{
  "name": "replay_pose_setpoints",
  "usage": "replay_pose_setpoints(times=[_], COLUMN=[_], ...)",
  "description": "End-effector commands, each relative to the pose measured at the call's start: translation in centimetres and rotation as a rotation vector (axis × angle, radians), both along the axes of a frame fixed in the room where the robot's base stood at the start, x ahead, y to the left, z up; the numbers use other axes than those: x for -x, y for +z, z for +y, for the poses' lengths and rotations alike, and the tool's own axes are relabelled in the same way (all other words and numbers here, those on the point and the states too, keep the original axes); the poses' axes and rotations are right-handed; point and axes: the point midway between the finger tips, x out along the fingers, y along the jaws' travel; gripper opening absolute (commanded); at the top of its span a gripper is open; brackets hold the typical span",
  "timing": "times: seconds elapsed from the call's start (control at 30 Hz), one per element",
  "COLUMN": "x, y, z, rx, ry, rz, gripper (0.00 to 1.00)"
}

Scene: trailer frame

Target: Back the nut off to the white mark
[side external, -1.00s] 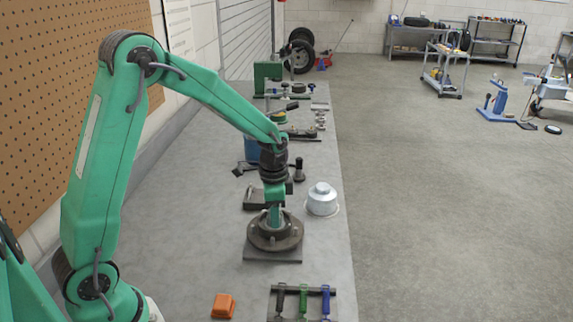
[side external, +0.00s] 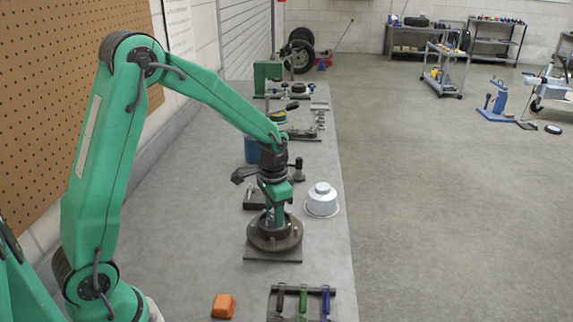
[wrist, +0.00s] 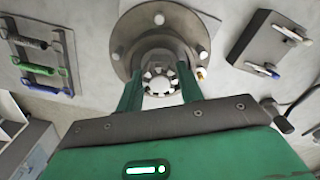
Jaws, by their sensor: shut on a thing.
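A dark round hub flange (side external: 275,241) stands on a flat base plate on the bench, with pale studs around its rim in the wrist view (wrist: 133,34). A pale slotted nut (wrist: 158,83) sits at its centre. My gripper (wrist: 158,78) points down over the hub, with its two green fingers shut on opposite sides of the nut. The fingers hide part of the nut's sides.
A silvery stepped cap (side external: 321,199) stands right of the hub. A rack with black, green and blue tools (side external: 303,291) and an orange block (side external: 223,306) lie nearer. A dark block with pins (wrist: 270,44) is close by. Bare bench lies left of the hub.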

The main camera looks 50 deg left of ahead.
Motion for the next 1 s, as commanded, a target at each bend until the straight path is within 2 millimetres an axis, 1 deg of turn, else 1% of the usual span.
replay_pose_setpoints(times=[0.03, 0.07, 0.37, 0.53, 0.67, 1.0], x=[0.0, 0.0, 0.0, -0.1, -0.1, -0.1], y=[0.1, 0.1, 0.1, 0.7, 1.9, 6.3], z=[0.0, 0.0, 0.0, 0.0, 0.0, 0.0], rx=[0.0, 0.0, 0.0, 0.0, 0.0, 0.0], ry=[-0.001, -0.001, -0.002, -0.002, -0.002, -0.001], rz=[0.0, 0.0, 0.0, -0.002, -0.003, -0.003], gripper=[0.43, 0.46, 0.46, 0.46, 0.46, 0.46])
